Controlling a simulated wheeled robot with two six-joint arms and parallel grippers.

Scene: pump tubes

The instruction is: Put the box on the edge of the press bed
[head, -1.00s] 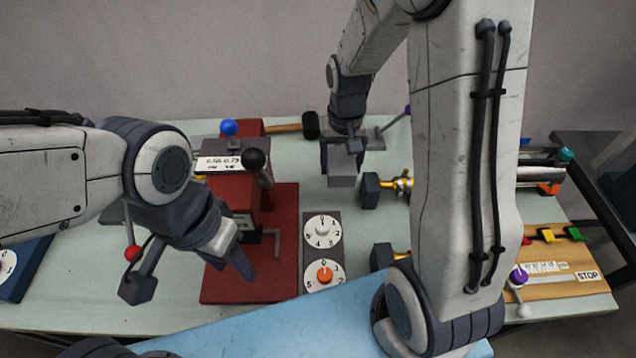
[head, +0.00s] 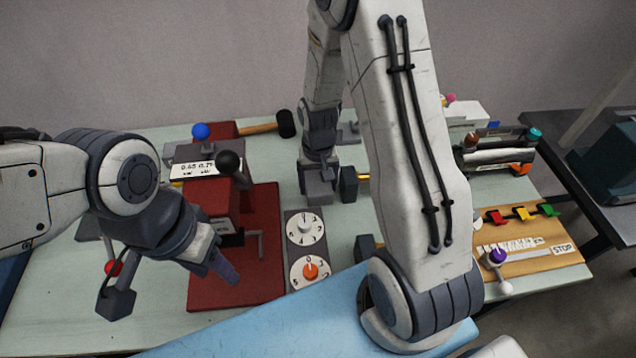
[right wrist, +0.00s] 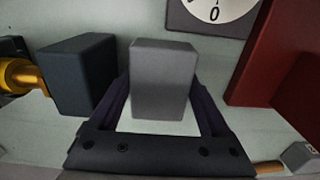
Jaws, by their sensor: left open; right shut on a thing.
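The grey box (head: 318,187) is held by my right gripper (head: 320,170) just behind the dial panel, to the right of the red press. In the right wrist view the box (right wrist: 163,80) stands between the two dark fingers of my right gripper (right wrist: 165,100). The press bed is the dark red plate (head: 235,291) under the red press body (head: 211,207); the box is off to its right. My left gripper (head: 222,268) is open and empty over the front part of the bed, partly hiding it. I cannot tell whether the box touches the table.
The dial panel (head: 304,250) lies along the bed's right side. A dark block with a brass fitting (right wrist: 75,75) is close beside the box. A black-headed mallet (head: 286,124) lies at the back.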

